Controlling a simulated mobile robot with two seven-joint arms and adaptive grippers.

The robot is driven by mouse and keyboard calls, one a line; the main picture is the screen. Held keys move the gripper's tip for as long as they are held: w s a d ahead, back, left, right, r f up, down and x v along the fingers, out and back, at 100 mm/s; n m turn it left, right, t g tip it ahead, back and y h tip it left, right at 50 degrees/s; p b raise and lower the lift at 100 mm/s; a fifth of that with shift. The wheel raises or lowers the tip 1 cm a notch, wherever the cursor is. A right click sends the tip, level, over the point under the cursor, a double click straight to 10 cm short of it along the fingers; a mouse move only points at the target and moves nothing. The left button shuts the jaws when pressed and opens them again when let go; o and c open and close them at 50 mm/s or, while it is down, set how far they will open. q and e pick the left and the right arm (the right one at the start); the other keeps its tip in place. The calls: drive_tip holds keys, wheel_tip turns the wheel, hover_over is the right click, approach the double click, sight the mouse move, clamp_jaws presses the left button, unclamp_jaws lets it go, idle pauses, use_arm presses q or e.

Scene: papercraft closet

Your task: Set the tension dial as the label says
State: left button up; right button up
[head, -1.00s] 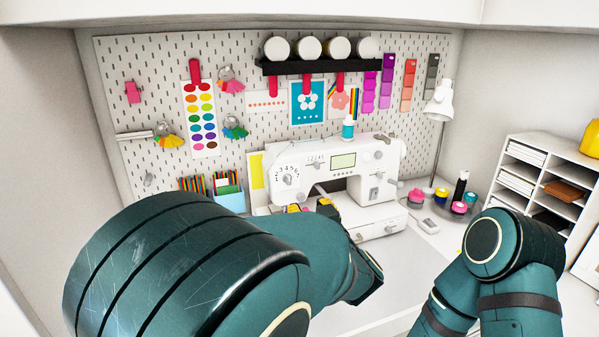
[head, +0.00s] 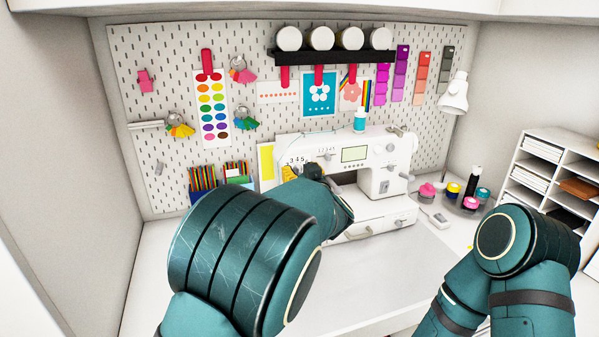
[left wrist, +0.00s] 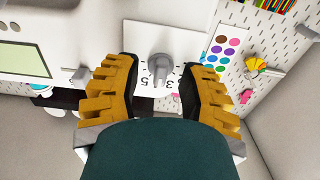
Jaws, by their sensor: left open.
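The white sewing machine (head: 380,165) stands against the pegboard. Its tension dial is a grey knob (left wrist: 160,68) on a white face with black digits. In the head view, my gripper hides the dial, and only some digits above it show. My left gripper (left wrist: 158,72) is open, with one yellow finger on each side of the knob. Gaps show between the fingers and the knob in the left wrist view. A yellow sheet (head: 267,163) is beside the machine; I cannot read any writing on it. My right arm is at the lower right, with its gripper out of view.
A blue holder with pencils (head: 235,180) stands left of the machine. Pots of colour (head: 453,190) and a white lamp (head: 454,93) are to the right. A shelf unit (head: 548,175) stands farther right. The table front (head: 380,270) is clear.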

use_arm(q)
drive_tip(key=shift+w+a, duration=0.1)
drive_tip(key=shift+w, duration=0.2)
drive_tip(key=c, duration=0.7)
drive_tip(key=shift+s+r, duration=0.1)
drive_tip(key=shift+s, duration=0.05)
clamp_jaws()
drive_tip(key=shift+n, duration=0.4)
drive_tip(key=n+b, duration=0.2)
drive_tip(key=n, duration=0.1)
drive_tip(key=shift+a+n+b, duration=0.15)
drive_tip(key=shift+n+b, duration=0.2)
drive_tip(key=shift+n, duration=0.05)
drive_tip(key=shift+n+b, duration=0.35)
drive_tip(key=shift+n, duration=0.15)
drive_tip(key=shift+r, duration=0.1)
